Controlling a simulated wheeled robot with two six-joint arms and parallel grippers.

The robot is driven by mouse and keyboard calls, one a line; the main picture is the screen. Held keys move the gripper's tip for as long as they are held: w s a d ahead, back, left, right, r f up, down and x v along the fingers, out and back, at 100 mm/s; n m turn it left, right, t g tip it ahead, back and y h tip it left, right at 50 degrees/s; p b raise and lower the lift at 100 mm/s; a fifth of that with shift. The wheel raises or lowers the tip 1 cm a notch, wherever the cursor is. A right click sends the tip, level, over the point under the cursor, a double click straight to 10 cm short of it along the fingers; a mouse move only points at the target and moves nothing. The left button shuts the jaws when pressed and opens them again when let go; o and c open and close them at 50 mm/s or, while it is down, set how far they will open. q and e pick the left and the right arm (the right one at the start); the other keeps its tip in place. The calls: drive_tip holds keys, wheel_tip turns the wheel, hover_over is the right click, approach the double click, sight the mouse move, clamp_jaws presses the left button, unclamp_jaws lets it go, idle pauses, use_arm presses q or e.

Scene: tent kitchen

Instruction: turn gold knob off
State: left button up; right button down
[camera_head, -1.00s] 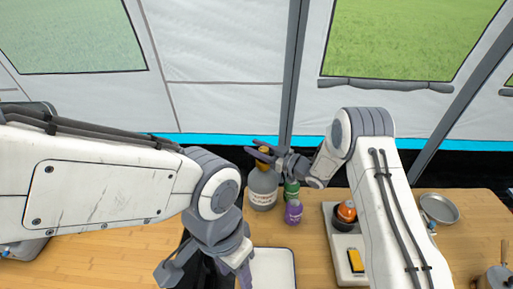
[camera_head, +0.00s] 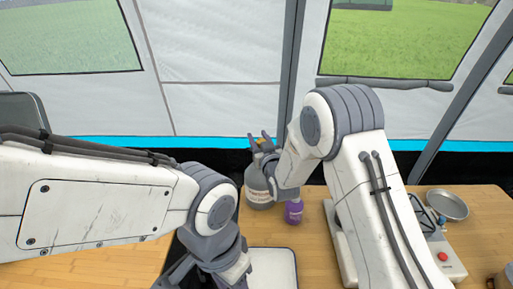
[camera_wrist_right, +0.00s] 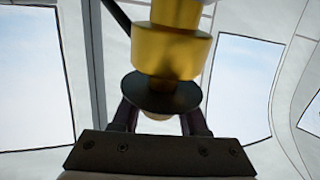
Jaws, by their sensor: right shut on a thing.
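The gold knob (camera_wrist_right: 172,52) fills the upper middle of the right wrist view, with a dark round disc (camera_wrist_right: 160,95) at its near end. In the head view, a little gold (camera_head: 267,146) shows at the top of a grey canister (camera_head: 257,186). My right gripper (camera_head: 262,142) is at the canister's top, shut on the gold knob; its fingers (camera_wrist_right: 160,120) show on both sides below the disc, which partly hides their grip. My left gripper (camera_head: 190,272) is low in the head view, away from the canister; its fingertips are cut off or unclear.
A purple bottle (camera_head: 293,212) stands close to the canister's right. A white board (camera_head: 272,268) lies in front. A burner unit with a red button (camera_head: 442,256) and a metal pan (camera_head: 447,205) are on the right. Bare wooden table (camera_head: 85,262) shows at left.

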drive_tip(key=m+h+b, duration=0.1)
drive_tip(key=h, duration=0.1)
drive_tip(key=m+h, duration=0.1)
drive_tip(key=h, duration=0.1)
drive_tip(key=shift+d+f+m+t+b, duration=0.15)
drive_tip(key=shift+d+m+t+b, duration=0.05)
drive_tip(key=shift+m+t+b, duration=0.2)
drive_tip(key=m+h, duration=0.1)
drive_tip(key=h, duration=0.2)
drive_tip(key=shift+d+m, duration=0.2)
drive_tip(key=shift+m, duration=0.2)
drive_tip(key=h, duration=0.1)
drive_tip(key=m+h, duration=0.1)
drive_tip(key=shift+d+m+g+h, duration=0.25)
drive_tip(key=shift+m+g+h, duration=0.05)
use_arm(q)
drive_tip(key=shift+f+p, duration=0.35)
drive_tip(key=shift+f, duration=0.6)
use_arm(e)
drive_tip(key=shift+s+d+r+m+g+h, duration=0.15)
drive_tip(key=shift+m+g+h, duration=0.25)
drive_tip(key=shift+m+h, duration=0.4)
drive_tip(key=shift+w+d+m+g+h, duration=0.15)
drive_tip(key=shift+m+g+h, duration=0.3)
drive_tip(key=shift+h, duration=0.55)
drive_tip(key=shift+s+d+r+m+g+h, duration=0.1)
drive_tip(key=shift+d+m+g+h, duration=0.2)
drive_tip(key=shift+m+h, duration=0.5)
drive_tip(key=shift+h, duration=0.4)
